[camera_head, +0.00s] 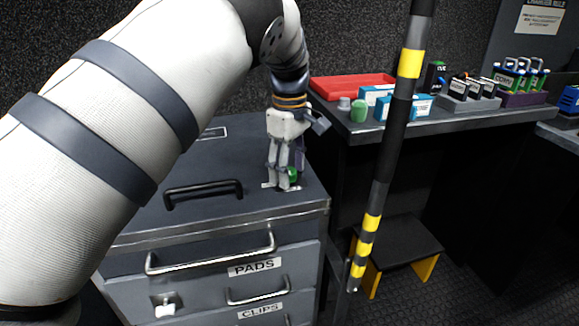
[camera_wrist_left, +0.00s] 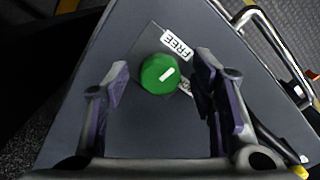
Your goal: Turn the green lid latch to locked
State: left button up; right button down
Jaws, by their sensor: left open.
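The green lid latch (camera_wrist_left: 159,74) is a round knob with a white pointer mark, on the dark grey lid (camera_wrist_left: 75,130) of a drawer cabinet. A label reading FREE (camera_wrist_left: 177,46) lies beside it, and a second label (camera_wrist_left: 186,87) is partly hidden by a finger. In the left wrist view my left gripper (camera_wrist_left: 162,82) is open, with its fingers on either side of the knob and apart from it. In the head view the left gripper (camera_head: 284,187) points down over the lid's right part and mostly hides the green latch (camera_head: 293,175). My right gripper is not in view.
A black lid handle (camera_head: 204,190) stands left of the gripper. Drawers labelled PADS (camera_head: 254,267) and CLIPS have metal handles. A black-and-yellow pole (camera_head: 393,130) rises right of the gripper. A bench behind holds a red tray (camera_head: 350,86) and several small boxes.

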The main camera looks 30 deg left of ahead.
pick_arm(q)
jog(key=c, duration=1.1)
jog(key=shift+c, duration=0.2)
jog(key=shift+m, duration=0.4)
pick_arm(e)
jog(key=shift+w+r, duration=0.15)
pick_arm(q)
jog(key=shift+r+m+p, duration=0.15)
jog(key=shift+m+p, duration=0.25)
jog(key=shift+m, duration=0.7)
jog(key=m, duration=0.4)
jog(key=shift+m+p, duration=0.3)
jog(key=m, duration=0.4)
jog(key=shift+s, duration=0.1)
jog(key=shift+a+f+m, duration=0.1)
jog(key=shift+f+m, duration=0.1)
jog(key=shift+m, duration=2.3)
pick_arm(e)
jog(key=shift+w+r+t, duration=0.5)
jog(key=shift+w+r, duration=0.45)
